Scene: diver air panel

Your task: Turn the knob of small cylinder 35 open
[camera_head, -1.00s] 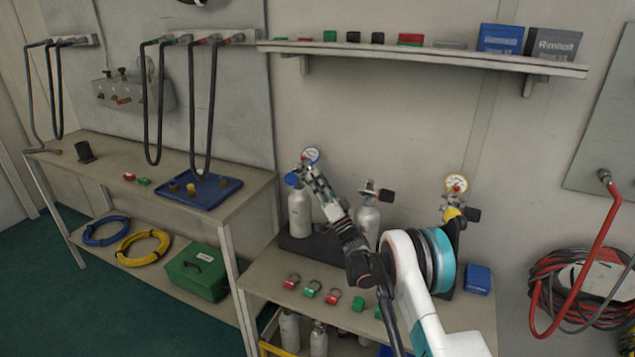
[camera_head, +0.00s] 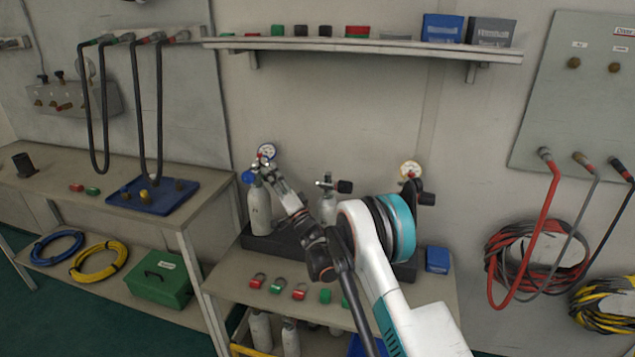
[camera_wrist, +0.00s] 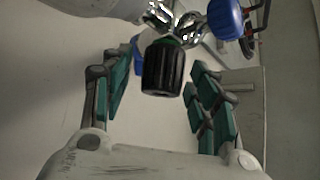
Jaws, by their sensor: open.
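Grey small cylinders stand in a dark rack (camera_head: 285,247) on the right bench. The left cylinder (camera_head: 259,208) has a blue knob (camera_head: 248,177) and a gauge (camera_head: 267,151) at its top; the middle cylinder (camera_head: 327,207) has a black knob (camera_head: 344,186). I cannot read which is 35. My gripper (camera_head: 267,172) is at the left cylinder's valve, partly hiding it. In the wrist view a ribbed black knob (camera_wrist: 162,68) on a shiny metal valve (camera_wrist: 180,22) sits between my open, green-padded fingers, apart from both. The blue knob (camera_wrist: 225,18) is at upper right.
A gauge (camera_head: 410,170) tops another valve at the right of the rack, behind my arm. Red and green padlock-like tags (camera_head: 278,286) lie along the bench front. A shelf (camera_head: 350,45) hangs above; a blue box (camera_head: 437,259) stands right.

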